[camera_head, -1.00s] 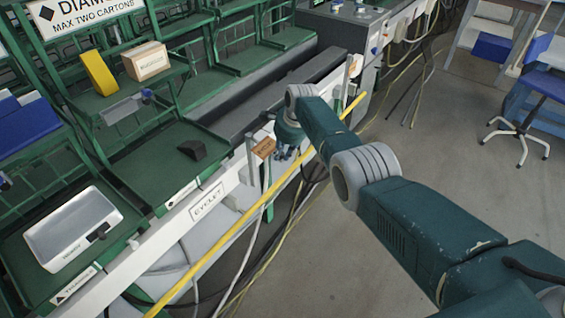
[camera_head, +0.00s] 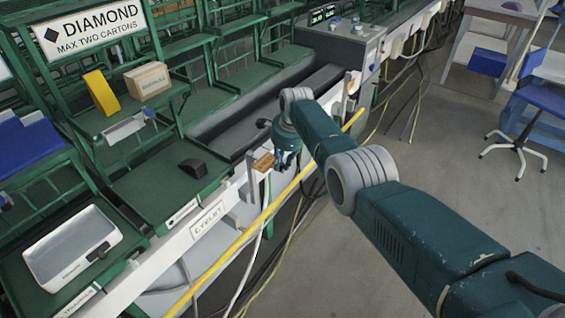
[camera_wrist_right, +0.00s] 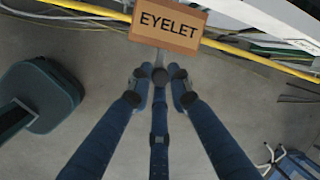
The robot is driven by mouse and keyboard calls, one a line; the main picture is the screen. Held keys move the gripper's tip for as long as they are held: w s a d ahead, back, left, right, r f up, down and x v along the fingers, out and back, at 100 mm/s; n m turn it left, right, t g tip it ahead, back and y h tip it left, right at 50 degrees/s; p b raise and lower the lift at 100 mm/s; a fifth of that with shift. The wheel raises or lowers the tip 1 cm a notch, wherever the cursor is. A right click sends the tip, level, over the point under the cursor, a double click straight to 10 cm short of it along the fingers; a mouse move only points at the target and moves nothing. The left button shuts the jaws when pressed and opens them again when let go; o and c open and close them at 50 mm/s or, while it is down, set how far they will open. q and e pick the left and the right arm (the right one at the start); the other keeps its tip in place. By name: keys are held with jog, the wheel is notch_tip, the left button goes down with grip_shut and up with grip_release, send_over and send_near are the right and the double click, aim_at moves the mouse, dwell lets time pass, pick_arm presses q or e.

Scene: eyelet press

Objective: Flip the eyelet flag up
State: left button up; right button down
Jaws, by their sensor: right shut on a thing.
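The eyelet flag (camera_head: 263,162) is a small brown plate at the front edge of the green and white bench. In the right wrist view the flag (camera_wrist_right: 168,24) reads EYELET, with a short grey stem below its lower edge. My right gripper (camera_head: 287,160) is just right of the flag, pointing down. In the right wrist view its dark blue fingers (camera_wrist_right: 160,85) are closed together at the stem just below the plate, shut on the flag. The fingertips hide most of the stem. My left gripper is out of view.
A yellow rail (camera_head: 235,246) runs along the bench front, with loose cables below. A white EYELET label (camera_head: 208,220) is on the bench edge. A white tray (camera_head: 70,250), black block (camera_head: 193,168) and carton (camera_head: 148,84) stand left.

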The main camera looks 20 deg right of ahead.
jog(key=shift+w+a+r, duration=0.2)
jog(key=shift+w+r, duration=0.2)
jog(key=shift+r, duration=0.1)
jog(key=c, duration=1.6)
grip_release()
jog(key=shift+a+f, duration=0.15)
jog(key=shift+f, duration=0.15)
jog(key=shift+s, duration=0.15)
jog(key=shift+r, duration=0.1)
jog(key=shift+s+d+r, duration=0.1)
jog(key=shift+d+r, duration=0.1)
jog(key=shift+r, duration=0.35)
jog(key=v, duration=1)
jog(key=shift+s+r, duration=0.2)
jog(key=shift+r, duration=0.05)
